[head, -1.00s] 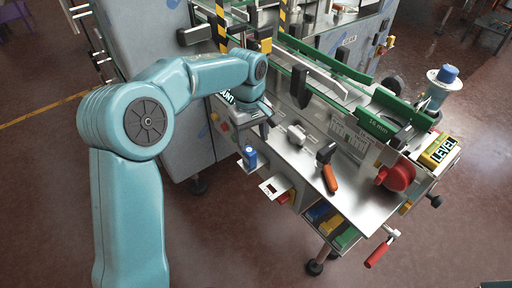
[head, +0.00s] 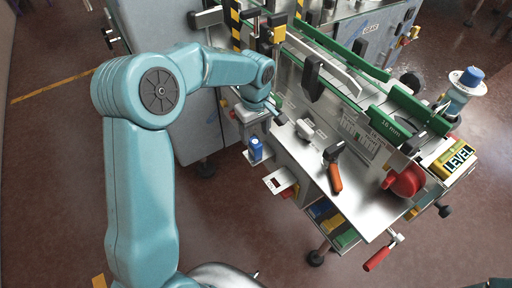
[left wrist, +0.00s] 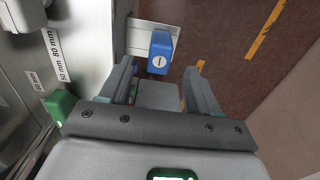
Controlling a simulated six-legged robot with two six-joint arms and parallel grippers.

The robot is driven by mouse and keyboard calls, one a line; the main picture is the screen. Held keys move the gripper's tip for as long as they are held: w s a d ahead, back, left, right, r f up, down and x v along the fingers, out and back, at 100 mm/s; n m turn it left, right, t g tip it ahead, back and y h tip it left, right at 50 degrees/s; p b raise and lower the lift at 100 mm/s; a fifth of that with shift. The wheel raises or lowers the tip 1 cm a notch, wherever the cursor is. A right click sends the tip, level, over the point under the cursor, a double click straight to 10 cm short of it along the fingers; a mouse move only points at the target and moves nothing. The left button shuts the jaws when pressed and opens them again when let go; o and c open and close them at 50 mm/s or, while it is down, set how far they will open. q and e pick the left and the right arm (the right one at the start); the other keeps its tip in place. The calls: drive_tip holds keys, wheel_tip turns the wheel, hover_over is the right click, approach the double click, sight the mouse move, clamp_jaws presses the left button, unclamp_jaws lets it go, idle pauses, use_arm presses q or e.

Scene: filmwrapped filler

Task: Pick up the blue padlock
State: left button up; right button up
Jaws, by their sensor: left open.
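The blue padlock (head: 255,149) hangs at the left edge of the machine's metal table in the head view. In the left wrist view the blue padlock (left wrist: 160,52) shows its rounded face with a pale slotted disc, in front of a white plate. My left gripper (head: 266,118) is just above the padlock in the head view, partly hidden by its own wrist. In the left wrist view its two fingers (left wrist: 160,70) are spread, with the padlock beyond and between their tips. No contact shows. My right gripper is not in view.
The metal table (head: 300,160) carries an orange-handled lever (head: 334,170) and a red knob (head: 405,181) to the right. A slotted white plate (head: 279,181) juts out below the padlock. A grey cabinet (head: 185,130) stands behind my arm. Open floor lies at front left.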

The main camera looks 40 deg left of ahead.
sight(255, 142)
use_arm(q)
drive_tip(key=shift+a+f, duration=0.15)
drive_tip(key=shift+f, duration=0.25)
wheel_tip(255, 142, down, 4)
drive_tip(key=shift+f+p, duration=0.25)
drive_tip(key=shift+p, duration=0.45)
drive_tip(key=shift+f, duration=0.2)
drive_tip(key=c, duration=0.5)
clamp_jaws()
drive_tip(key=shift+r, duration=0.1)
